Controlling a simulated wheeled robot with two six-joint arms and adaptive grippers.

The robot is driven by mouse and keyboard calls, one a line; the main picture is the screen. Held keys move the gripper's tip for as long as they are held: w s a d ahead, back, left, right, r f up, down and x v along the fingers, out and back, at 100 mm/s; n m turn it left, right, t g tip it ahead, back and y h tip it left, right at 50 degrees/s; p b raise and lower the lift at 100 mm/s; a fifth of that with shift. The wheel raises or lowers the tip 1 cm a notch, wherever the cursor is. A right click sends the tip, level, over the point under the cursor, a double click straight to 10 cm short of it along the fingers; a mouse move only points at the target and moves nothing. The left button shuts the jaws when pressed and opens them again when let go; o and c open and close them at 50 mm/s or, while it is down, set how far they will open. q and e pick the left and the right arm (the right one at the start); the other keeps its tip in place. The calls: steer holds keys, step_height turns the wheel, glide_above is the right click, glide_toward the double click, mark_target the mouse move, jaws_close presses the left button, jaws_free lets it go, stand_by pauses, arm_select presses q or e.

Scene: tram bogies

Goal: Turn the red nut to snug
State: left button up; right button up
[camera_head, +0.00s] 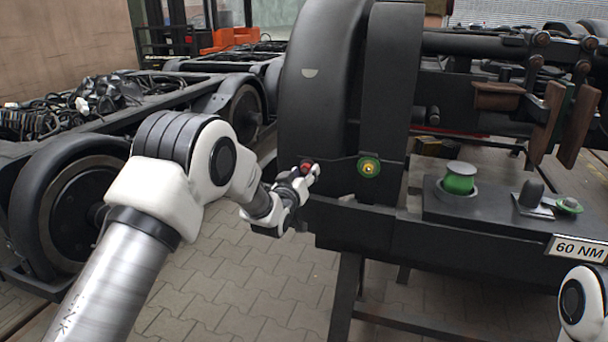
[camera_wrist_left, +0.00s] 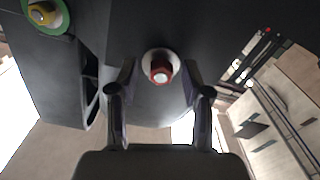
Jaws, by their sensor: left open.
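The red nut (camera_head: 306,166) sits on the dark face of the bogie part, low beside the big black wheel (camera_head: 318,85). In the left wrist view the red nut (camera_wrist_left: 161,72) is on a pale round washer, straight ahead between the fingers. My left gripper (camera_head: 312,172) is at the nut; its open fingers (camera_wrist_left: 160,85) stand one on each side of it, with gaps showing. Whether the fingertips reach around the nut is hard to tell. My right gripper is out of view; only part of that arm (camera_head: 583,300) shows at the lower right.
A brass nut on a green ring (camera_head: 369,167) is just right of the red nut. A green-banded post (camera_head: 460,178), a small green-ringed nut (camera_head: 569,205) and a "60 NM" plate (camera_head: 578,248) are on the bench at right. Paved floor (camera_head: 250,300) is clear below.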

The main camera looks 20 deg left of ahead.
arm_select(q)
steer(key=shift+w+f, duration=0.1)
steer(key=shift+w, duration=0.1)
jaws_close()
steer(key=shift+m, duration=0.3)
steer(key=m, duration=0.4)
steer(key=shift+a, duration=0.15)
steer(key=m+b, duration=0.1)
steer(key=m, duration=0.4)
steer(key=shift+a+m, duration=0.1)
steer(key=shift+m, duration=0.3)
steer(key=m, duration=0.5)
steer(key=shift+m, duration=0.3)
steer(key=m, duration=0.3)
steer(key=m+b, duration=0.1)
steer(key=m, duration=0.1)
steer(key=shift+r+m, duration=0.25)
steer(key=shift+m, duration=0.05)
